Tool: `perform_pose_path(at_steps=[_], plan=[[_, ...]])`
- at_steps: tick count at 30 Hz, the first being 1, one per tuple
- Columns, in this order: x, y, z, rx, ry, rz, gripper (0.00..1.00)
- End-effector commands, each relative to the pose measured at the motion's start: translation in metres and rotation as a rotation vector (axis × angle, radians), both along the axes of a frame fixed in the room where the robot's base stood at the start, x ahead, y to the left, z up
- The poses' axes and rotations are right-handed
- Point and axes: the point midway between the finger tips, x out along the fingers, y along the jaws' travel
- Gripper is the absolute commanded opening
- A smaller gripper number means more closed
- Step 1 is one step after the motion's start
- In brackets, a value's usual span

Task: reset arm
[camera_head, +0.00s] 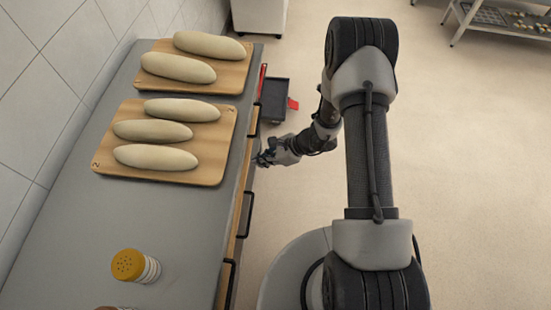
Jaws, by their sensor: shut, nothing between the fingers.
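My gripper (263,158) is beside the right edge of the grey counter (75,225), near the drawer handles. It is small in the view and looks shut and empty.
Two wooden boards (225,160) (243,68) with pale dough loaves (157,157) lie on the counter. A yellow-capped shaker (130,265) stands nearer. A dark bin with red parts (273,100) is on the floor beyond my gripper. A rack (500,18) stands top right. Floor at right is clear.

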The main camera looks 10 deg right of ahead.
Motion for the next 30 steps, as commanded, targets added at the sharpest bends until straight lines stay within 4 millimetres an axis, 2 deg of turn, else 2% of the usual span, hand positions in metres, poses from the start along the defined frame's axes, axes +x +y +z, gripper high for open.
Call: perform_pose_path(at_steps=[1, 3, 12, 18, 26, 29, 30], plan=[[-0.002, -0.011, 0.013, -0.001, -0.002, -0.005, 0.0], [-0.006, -0.022, 0.027, -0.001, -0.003, -0.006, 0.0], [-0.018, -0.059, 0.064, -0.001, 0.0, -0.004, 0.0], [-0.022, -0.067, 0.07, -0.001, 0.002, -0.001, 0.0], [-0.021, -0.067, 0.073, -0.004, -0.004, 0.005, 0.0], [-0.019, -0.064, 0.091, -0.02, -0.039, 0.054, 0.0], [-0.018, -0.062, 0.104, -0.031, -0.064, 0.093, 0.0]])
